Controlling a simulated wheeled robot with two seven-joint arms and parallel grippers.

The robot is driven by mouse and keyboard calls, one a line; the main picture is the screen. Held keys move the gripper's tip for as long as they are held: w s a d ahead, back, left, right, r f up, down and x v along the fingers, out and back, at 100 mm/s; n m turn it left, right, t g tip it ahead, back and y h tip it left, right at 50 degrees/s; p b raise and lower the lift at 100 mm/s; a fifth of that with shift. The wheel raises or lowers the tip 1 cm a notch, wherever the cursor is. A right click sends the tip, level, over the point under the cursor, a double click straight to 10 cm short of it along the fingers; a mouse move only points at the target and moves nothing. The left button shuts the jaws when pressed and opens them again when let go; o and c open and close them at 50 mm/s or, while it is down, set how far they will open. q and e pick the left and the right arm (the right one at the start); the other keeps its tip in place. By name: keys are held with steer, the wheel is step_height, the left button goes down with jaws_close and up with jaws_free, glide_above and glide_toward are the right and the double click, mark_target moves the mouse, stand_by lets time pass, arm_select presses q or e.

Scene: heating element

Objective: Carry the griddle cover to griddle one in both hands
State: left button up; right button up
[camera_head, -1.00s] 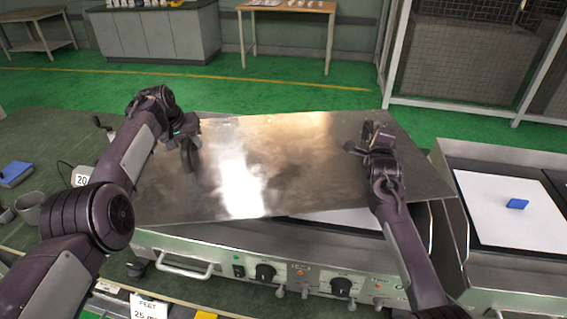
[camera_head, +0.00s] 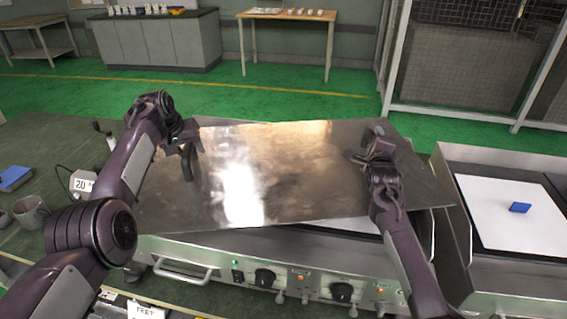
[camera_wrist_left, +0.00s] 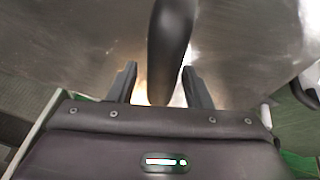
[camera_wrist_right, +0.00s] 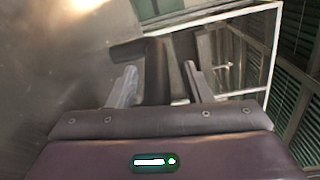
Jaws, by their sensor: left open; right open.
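The griddle cover (camera_head: 290,185) is a large shiny metal sheet lying askew over the left griddle (camera_head: 210,255). A strip of that griddle's white top shows under its front edge. I cannot tell whether it rests fully flat. My left gripper (camera_head: 183,143) is open at the cover's left handle (camera_head: 188,163). In the left wrist view the dark handle (camera_wrist_left: 168,50) stands between the open fingers (camera_wrist_left: 160,85). My right gripper (camera_head: 362,157) is open at the right handle. In the right wrist view the dark handle (camera_wrist_right: 155,70) lies between the fingers (camera_wrist_right: 160,75).
A second griddle (camera_head: 480,290) stands close on the right, with a blue block (camera_head: 520,207) on its white top. A mug (camera_head: 32,212) and a blue item (camera_head: 15,178) sit on the bench at the left. Green floor lies behind.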

steer(key=shift+s, duration=0.1)
steer(key=v, duration=1.2)
steer(key=shift+d, duration=0.1)
arm_select(q)
steer(key=v, duration=1.1)
steer(key=shift+s+r, duration=0.1)
